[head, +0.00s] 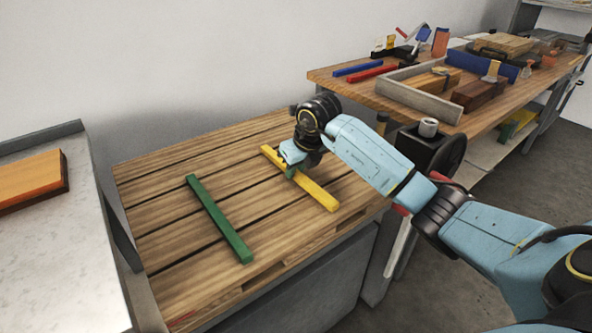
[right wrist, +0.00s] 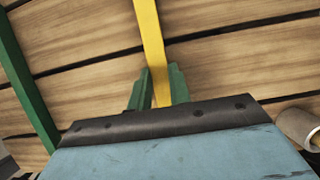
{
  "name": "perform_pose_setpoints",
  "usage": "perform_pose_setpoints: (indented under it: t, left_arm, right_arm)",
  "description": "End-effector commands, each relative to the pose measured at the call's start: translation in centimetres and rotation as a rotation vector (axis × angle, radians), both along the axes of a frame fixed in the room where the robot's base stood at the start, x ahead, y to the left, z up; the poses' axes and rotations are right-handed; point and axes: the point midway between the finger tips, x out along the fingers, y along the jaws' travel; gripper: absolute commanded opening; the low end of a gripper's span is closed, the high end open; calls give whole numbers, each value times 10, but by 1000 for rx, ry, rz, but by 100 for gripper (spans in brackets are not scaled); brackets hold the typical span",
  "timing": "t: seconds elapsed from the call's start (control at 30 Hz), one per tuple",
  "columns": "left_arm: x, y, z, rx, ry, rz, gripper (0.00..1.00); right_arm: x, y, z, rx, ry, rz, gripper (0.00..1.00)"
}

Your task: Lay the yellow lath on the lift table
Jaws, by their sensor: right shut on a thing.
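The yellow lath (head: 318,193) lies over the slatted wooden top of the lift table (head: 165,190), slanting from upper left to lower right. I cannot tell whether it touches the slats. My right gripper (head: 291,170) is shut on the lath near its middle. In the right wrist view the yellow lath (right wrist: 149,35) runs between the green fingers of my right gripper (right wrist: 158,90). A green lath (head: 218,218) lies on the slats to the left, apart from and roughly parallel to the yellow one. It also shows in the right wrist view (right wrist: 27,85). My left gripper is not in view.
A workbench (head: 335,78) at the back right holds a blue lath (head: 358,69), a red lath (head: 371,73), a grey-framed tray (head: 412,101) and tools. A pale conveyor or counter (head: 60,250) with an orange block (head: 30,180) stands at the left. Bare slats lie between the laths.

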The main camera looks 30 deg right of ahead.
Motion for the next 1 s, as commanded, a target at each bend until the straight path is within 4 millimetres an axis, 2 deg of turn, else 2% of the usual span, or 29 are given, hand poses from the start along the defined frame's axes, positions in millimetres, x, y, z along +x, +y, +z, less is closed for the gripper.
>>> perform_pose_setpoints:
  t: [0.3, 0.33, 0.5, 0.77, 0.9, 1.0]
  left_arm:
    - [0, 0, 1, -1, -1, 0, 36]
    - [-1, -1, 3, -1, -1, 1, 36]
    - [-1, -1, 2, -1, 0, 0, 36]
    - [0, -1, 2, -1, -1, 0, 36]
    - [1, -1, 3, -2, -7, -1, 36]
    - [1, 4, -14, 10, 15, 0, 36]
  right_arm:
    - [0, 0, -1, -1, -2, 0, 0]
    - [0, 0, -2, 0, -1, 0, 21]
    - [0, 0, -1, 0, -1, 0, 41]
    - [0, 0, -1, 0, -1, 0, 41]
    - [-2, -1, 7, -1, -2, 0, 41]
    - [-6, -1, 20, -2, -4, 1, 41]
